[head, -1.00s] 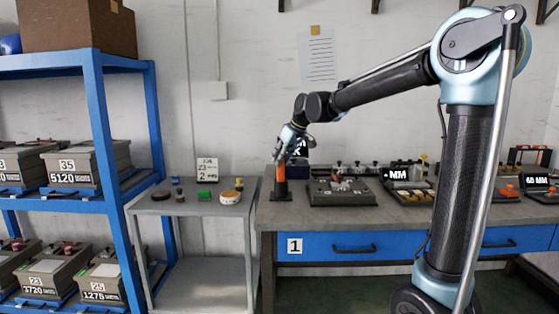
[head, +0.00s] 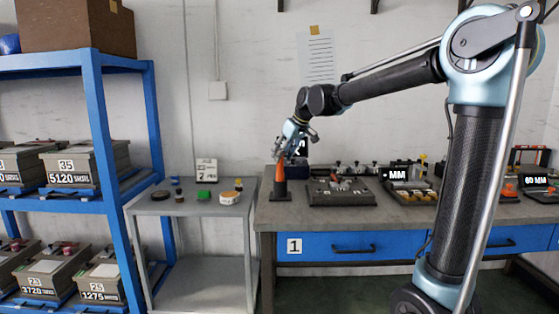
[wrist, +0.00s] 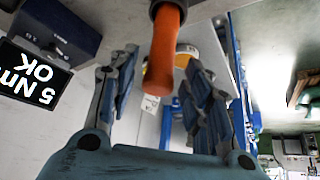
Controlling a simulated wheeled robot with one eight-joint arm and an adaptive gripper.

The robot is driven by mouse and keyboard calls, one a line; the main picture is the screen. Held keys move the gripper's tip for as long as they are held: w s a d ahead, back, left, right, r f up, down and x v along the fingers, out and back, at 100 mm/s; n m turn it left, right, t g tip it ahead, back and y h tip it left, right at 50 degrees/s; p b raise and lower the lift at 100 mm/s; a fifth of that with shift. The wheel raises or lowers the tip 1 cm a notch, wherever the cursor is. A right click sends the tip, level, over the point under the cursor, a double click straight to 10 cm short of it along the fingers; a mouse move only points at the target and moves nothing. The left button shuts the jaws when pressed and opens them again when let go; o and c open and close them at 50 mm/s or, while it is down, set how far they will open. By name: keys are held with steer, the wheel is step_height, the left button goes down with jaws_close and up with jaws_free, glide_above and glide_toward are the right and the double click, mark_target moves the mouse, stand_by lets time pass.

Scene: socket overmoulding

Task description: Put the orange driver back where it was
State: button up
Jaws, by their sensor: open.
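The orange driver (head: 280,174) stands upright in a dark holder (head: 280,194) at the left end of the workbench. My gripper (head: 281,157) is just above it, at the top of its orange handle. In the wrist view the orange handle (wrist: 164,55) comes in from the top, with its dark collar at the frame edge. My gripper's two fingers (wrist: 160,75) are spread either side of the handle's free end, with a visible gap on both sides. The gripper is open and holds nothing.
The bench (head: 345,215) carries a dark fixture tray (head: 340,192) right of the driver, and more devices with displays further right. A dark box (wrist: 55,25) with a "5 Nm OK" display (wrist: 33,75) is close beside the gripper. A grey side table (head: 185,207) with small parts stands left.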

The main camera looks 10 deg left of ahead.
steer(key=v, duration=0.9)
steer(key=s+d+f+m+h, duration=0.1)
steer(key=s+d+f+m, duration=0.15)
steer(key=d, duration=0.55)
steer(key=s+d+f+m+h, duration=0.15)
steer(key=d+f, duration=0.25)
steer(key=d, duration=0.4)
steer(key=s+d+f+m+g+h, duration=0.1)
steer(key=s+d+f+m+h, duration=0.2)
steer(key=s+d+f, duration=2)
step_height(320, 180, down, 3)
steer(key=s+m, duration=0.1)
steer(key=m, duration=0.3)
steer(key=shift+d+m, duration=0.15)
steer(key=shift+m, duration=0.15)
